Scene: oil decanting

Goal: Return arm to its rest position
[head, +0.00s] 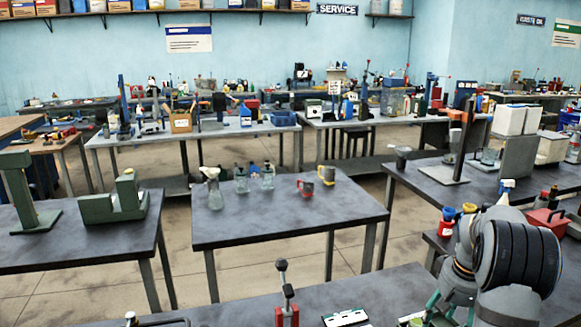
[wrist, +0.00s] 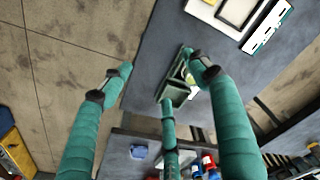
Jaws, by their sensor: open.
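My gripper shows in the wrist view (wrist: 155,78) with its teal padded fingers spread apart and nothing held between them. It hangs over the edge of a dark grey table (wrist: 155,45), with the floor to its left. A dark green object with a pale yellow part (wrist: 180,85) lies behind the fingers and is partly hidden by them. In the head view my arm is at the bottom right, over the near table (head: 390,287); the fingers are mostly cut off or hidden there.
The near table holds a red-based lever tool (head: 286,295) and a white-and-green card (head: 346,318). A red toolbox (head: 546,222) stands beside my arm.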

